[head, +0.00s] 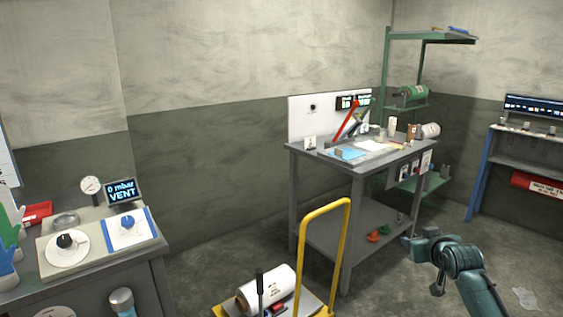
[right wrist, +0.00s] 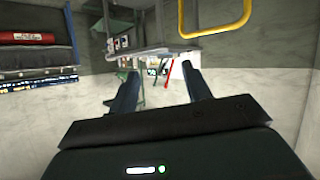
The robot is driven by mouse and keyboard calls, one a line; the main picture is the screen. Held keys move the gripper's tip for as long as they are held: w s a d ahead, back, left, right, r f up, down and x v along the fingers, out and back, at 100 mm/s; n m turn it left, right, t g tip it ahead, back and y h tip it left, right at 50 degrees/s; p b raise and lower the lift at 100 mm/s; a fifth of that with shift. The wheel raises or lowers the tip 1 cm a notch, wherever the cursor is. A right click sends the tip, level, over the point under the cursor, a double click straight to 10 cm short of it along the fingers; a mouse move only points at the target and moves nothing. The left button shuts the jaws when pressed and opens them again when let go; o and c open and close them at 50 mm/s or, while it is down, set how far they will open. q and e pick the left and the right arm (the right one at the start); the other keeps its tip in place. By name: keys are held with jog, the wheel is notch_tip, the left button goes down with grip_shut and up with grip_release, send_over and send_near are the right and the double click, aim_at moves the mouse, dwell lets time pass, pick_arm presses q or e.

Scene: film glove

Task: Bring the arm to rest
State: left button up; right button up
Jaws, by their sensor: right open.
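My right arm (head: 474,278) comes in from the lower right of the head view, in front of the grey workbench. Its gripper end is small and folded toward the camera side there. In the right wrist view my right gripper (right wrist: 160,82) shows two dark fingers spread well apart, with nothing between them. The room looks upside down in that view. My left gripper and left arm are not in the head view.
A grey workbench (head: 325,164) holds papers and a red lever (head: 347,121). A yellow-handled cart (head: 302,240) carries a white roll (head: 266,289). A control console (head: 50,262) stands at left, green shelving (head: 386,70) behind.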

notch_tip(320, 180, up, 6)
jog(key=w+n+t, duration=0.2)
jog(key=t, duration=0.2)
jog(key=s+a+f+n+g+y, duration=0.1)
jog(key=s+a+f+g, duration=0.1)
jog(key=s+a+f, duration=0.6)
jog(key=s+a+f+g+y, duration=0.1)
jog(key=s+a+f, duration=0.3)
jog(key=s+f, duration=0.7)
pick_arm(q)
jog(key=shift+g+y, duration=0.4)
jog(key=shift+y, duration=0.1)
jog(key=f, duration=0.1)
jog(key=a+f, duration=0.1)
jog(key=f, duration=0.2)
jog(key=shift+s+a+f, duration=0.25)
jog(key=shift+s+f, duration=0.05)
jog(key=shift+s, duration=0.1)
pick_arm(e)
jog(key=s+a+f+g, duration=0.1)
jog(key=s+a+f, duration=0.1)
jog(key=s, duration=0.5)
jog(key=s+a+f+g+y, duration=0.1)
jog(key=s+a+f, duration=0.1)
jog(key=s+a, duration=0.2)
jog(key=s+a+f+m+g+y, duration=0.1)
jog(key=s+a+f, duration=0.1)
jog(key=s, duration=0.8)
jog(key=shift+a+f, duration=0.4)
jog(key=shift+f, duration=0.15)
